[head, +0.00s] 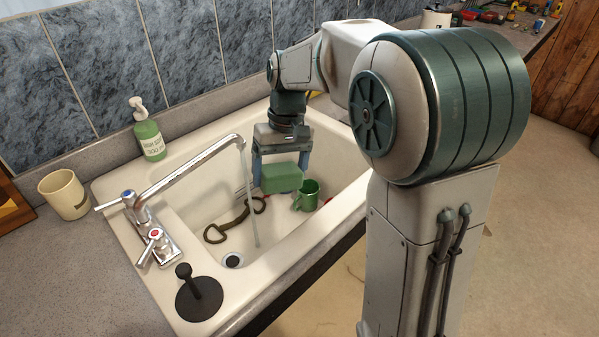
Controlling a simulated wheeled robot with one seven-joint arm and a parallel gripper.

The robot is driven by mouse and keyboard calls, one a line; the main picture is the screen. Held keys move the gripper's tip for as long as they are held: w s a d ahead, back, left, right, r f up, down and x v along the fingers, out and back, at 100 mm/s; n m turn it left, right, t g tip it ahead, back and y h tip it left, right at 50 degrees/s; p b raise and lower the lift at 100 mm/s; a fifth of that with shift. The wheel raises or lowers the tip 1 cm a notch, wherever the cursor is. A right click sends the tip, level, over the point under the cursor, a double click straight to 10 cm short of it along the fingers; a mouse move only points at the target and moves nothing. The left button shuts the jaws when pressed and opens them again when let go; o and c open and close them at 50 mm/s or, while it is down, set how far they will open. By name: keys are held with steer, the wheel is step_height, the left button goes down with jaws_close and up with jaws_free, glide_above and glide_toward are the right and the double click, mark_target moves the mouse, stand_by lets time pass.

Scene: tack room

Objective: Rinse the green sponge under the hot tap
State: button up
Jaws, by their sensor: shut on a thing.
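My gripper (281,172) points down into the sink, shut on the green sponge (282,179), with one finger at each side. The sponge is held inside the basin, to the right of the spout. A thin stream of water (249,195) falls from the chrome spout (190,165) towards the drain and appears to pass to the left of the sponge. The hot tap (154,236) has a red mark on its lever. The cold tap (128,199) has a blue mark. I cannot tell which tap feeds the stream.
In the white sink (215,285), a green mug (307,195) and a metal bit (233,222) lie near the sponge. A black plug (198,292) sits on the front rim. A soap bottle (148,130) and a cream mug (64,194) stand beside the taps.

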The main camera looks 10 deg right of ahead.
mark_target(287, 180)
steer(key=f+m+y, duration=0.1)
steer(key=m, duration=0.1)
steer(key=w+d+f+m+y, duration=0.1)
steer(key=m, duration=0.1)
steer(key=f+m+y, duration=0.1)
steer(key=f+m, duration=0.1)
steer(key=shift+w+d+f+b, duration=0.1)
steer(key=shift+w+d+b, duration=0.1)
steer(key=shift+d+b, duration=0.2)
steer(key=w+d+f+m+t+y+b, duration=0.1)
steer(key=w+d+f+m+t+y, duration=0.3)
steer(key=m, duration=0.4)
steer(key=w+a+t+p, duration=0.1)
steer(key=w+a+p, duration=0.1)
steer(key=a, duration=1)
steer(key=shift+w+a+r, duration=0.2)
steer(key=shift+w+r, duration=0.05)
steer(key=shift+w, duration=0.35)
steer(key=shift+w+d, duration=0.1)
steer(key=shift+d, duration=0.1)
steer(key=shift+w+d, duration=0.35)
steer(key=shift+d, duration=0.15)
steer(key=shift+w+d, duration=0.1)
steer(key=shift+s+a+b, duration=0.4)
steer(key=shift+s+a, duration=0.35)
steer(key=shift+a, duration=0.35)
